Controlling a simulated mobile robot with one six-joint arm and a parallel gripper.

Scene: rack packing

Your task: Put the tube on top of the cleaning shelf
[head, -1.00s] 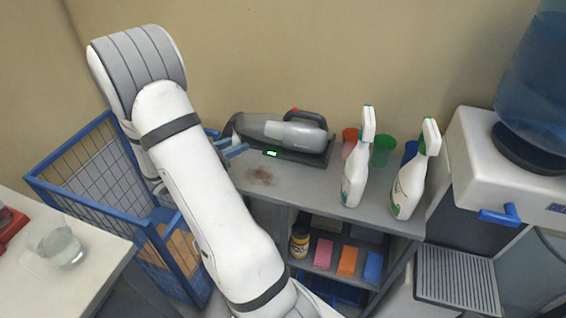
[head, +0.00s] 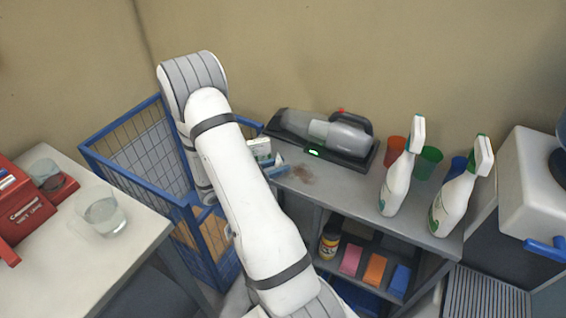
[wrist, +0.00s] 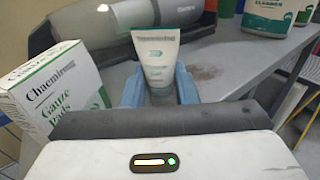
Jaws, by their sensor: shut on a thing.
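A white tube with a green lower band (wrist: 158,50) stands upright between the blue fingers of my gripper (wrist: 160,85) in the wrist view. My gripper is shut on it. In the head view the blue fingers (head: 278,168) show over the left end of the grey cleaning shelf (head: 340,190), in front of the handheld vacuum; the tube is hard to make out there. Whether the tube's lower end touches the shelf top is hidden.
A gauze pads box (wrist: 55,85) is close on the left of my gripper. The handheld vacuum (head: 330,135) lies behind. Two spray bottles (head: 400,175) and several cups are on the right. Clear shelf top lies around a brown stain (head: 303,174).

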